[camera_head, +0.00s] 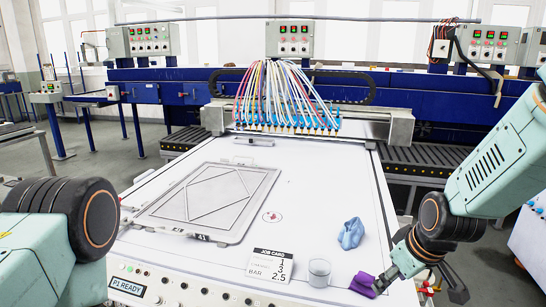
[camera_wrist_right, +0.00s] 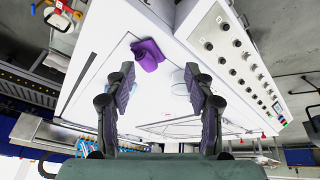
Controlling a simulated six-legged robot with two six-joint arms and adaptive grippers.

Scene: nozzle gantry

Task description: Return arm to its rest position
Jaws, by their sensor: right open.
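My right gripper (camera_head: 415,284) is at the right front corner of the white table (camera_head: 300,190). Its fingers are spread apart and nothing is held between them in the right wrist view (camera_wrist_right: 160,78). A crumpled purple object (camera_head: 364,285), perhaps a cloth, lies on the table beside one fingertip in the head view. In the right wrist view the purple object (camera_wrist_right: 147,54) shows beyond the fingertips; I cannot tell whether it touches a finger. My left arm (camera_head: 60,225) shows at the lower left, with its gripper out of frame.
A clear cup (camera_head: 319,272), a job card (camera_head: 271,264) and a blue crumpled cloth (camera_head: 351,233) are on the table near the right arm. A grey framed screen (camera_head: 212,200) lies at left. A nozzle gantry (camera_head: 290,125) with many tubes spans the back.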

